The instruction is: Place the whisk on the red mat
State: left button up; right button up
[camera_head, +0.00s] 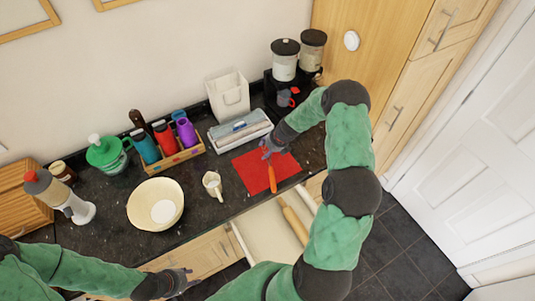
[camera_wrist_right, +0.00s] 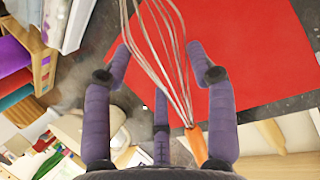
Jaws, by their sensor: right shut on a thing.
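The whisk shows its orange handle (camera_head: 272,179) in the head view. Its wire loops (camera_wrist_right: 160,45) and handle (camera_wrist_right: 196,145) show in the right wrist view, in front of the mat. The red mat (camera_head: 246,175) lies flat on the dark counter, and it fills the upper right of the wrist view (camera_wrist_right: 255,50). My right gripper (camera_head: 267,147) is over the mat, shut on the whisk; its purple fingers (camera_wrist_right: 165,85) stand around the wires. Whether the whisk touches the mat is unclear. My left gripper (camera_head: 184,281) is low, in front of the counter and away from the whisk; its finger state is unclear.
An open drawer (camera_head: 265,236) with a rolling pin (camera_head: 294,224) juts out below the mat. A cup (camera_head: 212,184) and a cream bowl (camera_head: 140,212) stand left of the mat. A bottle rack (camera_head: 180,158) and grey box (camera_head: 240,137) stand behind.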

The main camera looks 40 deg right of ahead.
notch_tip(320, 180, down, 3)
jog(key=shift+w+d+f+b, duration=0.1)
jog(key=shift+w+f+b, duration=0.05)
jog(key=shift+b, duration=0.2)
jog(key=o, duration=1.2)
jog(key=shift+f, duration=0.1)
